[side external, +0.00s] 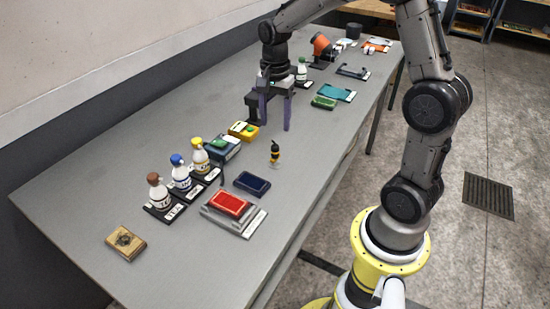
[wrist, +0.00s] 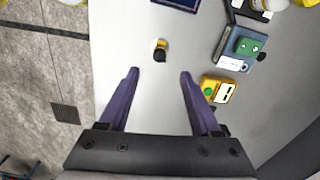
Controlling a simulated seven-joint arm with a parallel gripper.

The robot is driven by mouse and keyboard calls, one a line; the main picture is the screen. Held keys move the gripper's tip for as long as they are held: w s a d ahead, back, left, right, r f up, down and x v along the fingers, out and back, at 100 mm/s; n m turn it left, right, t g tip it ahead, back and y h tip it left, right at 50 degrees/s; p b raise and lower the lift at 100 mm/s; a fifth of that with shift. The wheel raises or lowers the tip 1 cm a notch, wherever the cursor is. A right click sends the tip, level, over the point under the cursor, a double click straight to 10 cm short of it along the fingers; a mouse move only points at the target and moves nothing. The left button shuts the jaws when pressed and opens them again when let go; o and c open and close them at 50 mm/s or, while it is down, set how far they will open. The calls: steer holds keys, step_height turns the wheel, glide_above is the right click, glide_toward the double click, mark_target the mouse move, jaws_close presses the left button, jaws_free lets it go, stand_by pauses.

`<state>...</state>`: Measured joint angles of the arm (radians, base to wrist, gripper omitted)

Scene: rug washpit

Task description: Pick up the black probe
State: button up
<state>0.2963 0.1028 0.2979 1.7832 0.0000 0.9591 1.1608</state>
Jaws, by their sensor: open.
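The black probe (side external: 275,153) is a small black piece with a yellow band. It appears to stand upright on the grey table, in the middle of the side external view. In the wrist view the probe (wrist: 160,50) shows dark and yellow, just beyond the fingertips and roughly centred between them. My gripper (side external: 275,124) has two purple fingers pointing down. It is open and empty above the table, a little behind the probe. In the wrist view my gripper (wrist: 160,74) shows a wide gap between its fingers, with bare table there.
A yellow meter (side external: 243,131) and a blue-grey device (side external: 222,149) lie left of the probe. A dark blue pad (side external: 252,183) and a red block (side external: 229,203) are in front. Several capped bottles (side external: 160,195) stand at left. A green item (side external: 323,102) lies to the right.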

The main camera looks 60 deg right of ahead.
mark_target(275, 146)
step_height(275, 146, down, 10)
steer(key=shift+s+a, duration=0.1)
steer(key=shift+a, duration=0.05)
stand_by(0.4)
jaws_close()
